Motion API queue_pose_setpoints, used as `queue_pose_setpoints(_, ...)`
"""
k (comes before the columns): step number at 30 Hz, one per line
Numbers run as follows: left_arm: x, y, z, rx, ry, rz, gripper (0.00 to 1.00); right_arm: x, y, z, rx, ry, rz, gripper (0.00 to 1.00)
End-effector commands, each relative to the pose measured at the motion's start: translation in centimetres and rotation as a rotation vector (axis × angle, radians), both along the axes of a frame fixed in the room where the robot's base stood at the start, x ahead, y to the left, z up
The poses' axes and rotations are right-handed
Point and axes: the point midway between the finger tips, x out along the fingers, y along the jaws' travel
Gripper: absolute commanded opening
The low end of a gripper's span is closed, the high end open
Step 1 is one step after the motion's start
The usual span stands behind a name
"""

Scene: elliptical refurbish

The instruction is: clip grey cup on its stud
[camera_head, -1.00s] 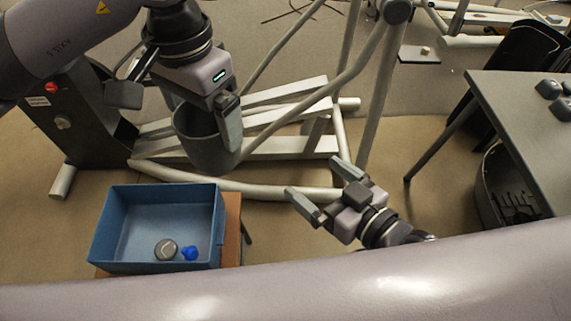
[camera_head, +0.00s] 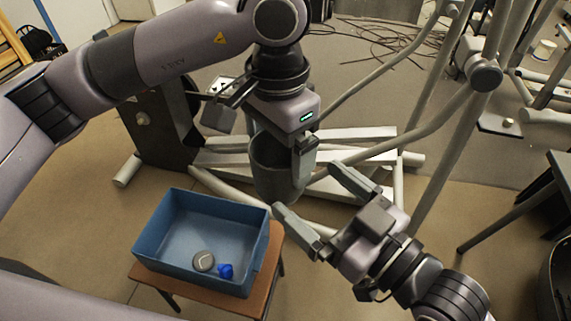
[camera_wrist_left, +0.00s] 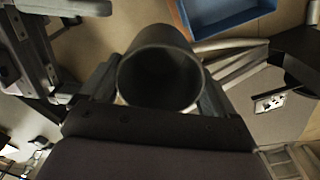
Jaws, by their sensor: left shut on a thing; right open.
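The grey cup (camera_head: 273,172) is held upright by my left gripper (camera_head: 282,150), which is shut on it, in front of the elliptical's pale frame. In the left wrist view the cup (camera_wrist_left: 160,45) sits between the two fingers, its round opening facing the camera, and its inside looks dark and empty. My right gripper (camera_head: 308,192) is open and empty, just to the right of and below the cup, with its fingers pointing up and left. I cannot make out for certain which part is the stud.
A blue bin (camera_head: 190,235) on a brown stool (camera_head: 262,290) holds a round grey piece (camera_head: 204,261) and a blue knob (camera_head: 226,271). The elliptical's tubes (camera_head: 350,135) stand behind the cup. A grey plate with a small pale knob (camera_head: 508,122) is at the right. A table stands at the right edge.

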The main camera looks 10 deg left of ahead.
Motion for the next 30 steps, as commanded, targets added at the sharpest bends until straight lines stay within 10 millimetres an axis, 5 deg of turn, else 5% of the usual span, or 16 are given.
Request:
queue_pose_setpoints(12,0.0,0.0,0.0,0.0,0.0,0.0,0.43,3.8,4.8,0.1,0.001,-0.001,0.001,1.0)
queue_pose_setpoints(25,0.0,0.0,0.0,-0.001,-0.001,0.0,0.43,4.4,5.6,0.0,-0.001,0.001,0.001,1.0)
queue_pose_setpoints(26,0.0,0.0,0.0,0.0,0.0,0.0,0.43,4.4,5.6,0.0,-0.001,0.001,0.001,0.97)
queue_pose_setpoints(30,0.0,0.0,0.0,-0.001,-0.001,0.0,0.43,4.3,5.6,0.0,0.0,0.001,0.002,0.57)
